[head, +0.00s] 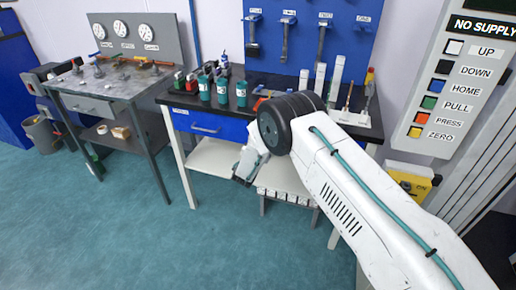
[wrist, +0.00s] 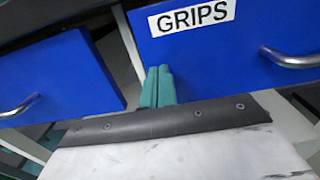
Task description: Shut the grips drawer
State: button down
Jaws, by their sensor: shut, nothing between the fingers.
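The grips drawer (wrist: 225,60) shows in the wrist view as a blue front with a white GRIPS label and a metal handle (wrist: 292,60) at the right. Its left edge overlaps a white post, and how far it stands out cannot be told. My gripper's teal fingers (wrist: 160,82) are together and empty, at the front's lower left corner. Whether they touch it is unclear. In the head view my gripper (head: 243,172) hangs in front of the bench, and my arm hides most of the grips drawer.
Another blue drawer (wrist: 60,75) with a handle is left of the grips drawer; it also shows in the head view (head: 208,126). Bottles (head: 222,91) stand on the black bench top. The floor in front is clear.

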jog(key=shift+w+d+r, duration=0.2)
jog(key=shift+w+r, duration=0.05)
jog(key=shift+w, duration=0.4)
jog(key=shift+r, duration=0.1)
